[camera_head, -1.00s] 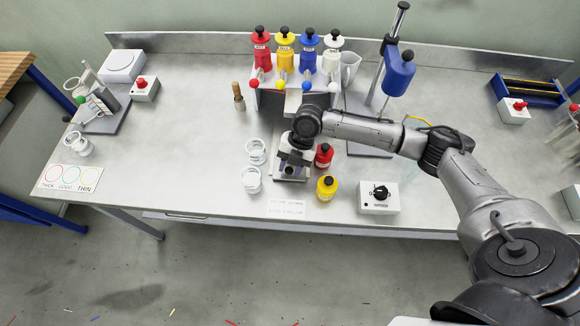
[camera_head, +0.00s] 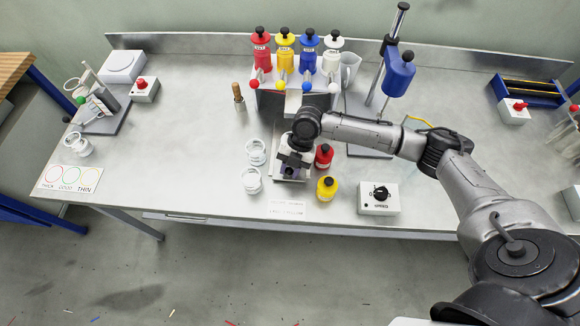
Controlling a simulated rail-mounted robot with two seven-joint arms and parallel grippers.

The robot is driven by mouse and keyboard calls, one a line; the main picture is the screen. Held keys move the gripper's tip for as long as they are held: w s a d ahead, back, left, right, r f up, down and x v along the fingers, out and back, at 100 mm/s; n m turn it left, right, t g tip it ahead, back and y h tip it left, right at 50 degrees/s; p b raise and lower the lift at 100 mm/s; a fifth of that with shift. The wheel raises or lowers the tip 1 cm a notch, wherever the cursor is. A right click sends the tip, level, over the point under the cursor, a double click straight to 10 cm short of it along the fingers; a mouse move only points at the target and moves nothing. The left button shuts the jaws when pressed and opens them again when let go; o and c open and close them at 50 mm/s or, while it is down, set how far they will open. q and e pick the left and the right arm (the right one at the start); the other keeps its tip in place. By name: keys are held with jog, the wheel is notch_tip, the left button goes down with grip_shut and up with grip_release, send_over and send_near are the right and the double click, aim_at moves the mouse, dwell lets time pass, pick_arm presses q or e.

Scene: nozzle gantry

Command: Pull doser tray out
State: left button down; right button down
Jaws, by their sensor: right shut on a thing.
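The doser (camera_head: 293,92) stands at the back middle of the bench, with red, yellow, blue and white bottles on top and coloured knobs along its front. My right gripper (camera_head: 291,172) points down in front of the doser and is shut on the doser tray. The tray is mostly hidden under my gripper and wrist; how far it sticks out of the doser I cannot tell. My left gripper is not in view.
A control box (camera_head: 379,198) is at the front edge. The bench's left middle is clear.

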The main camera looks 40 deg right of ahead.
jog(key=s+a+p, duration=0.2)
jog(key=shift+s+a+r+p, duration=0.2)
jog(key=shift+s+a+p, duration=0.15)
jog(key=shift+s+a+f, duration=0.15)
jog(key=shift+a, duration=0.05)
jog(key=c, duration=1.2)
grip_release()
jog(key=shift+d, duration=0.1)
jog(key=shift+d+r, duration=0.1)
jog(key=shift+r, duration=0.15)
jog(key=p+v, duration=0.1)
jog(key=v, duration=1.2)
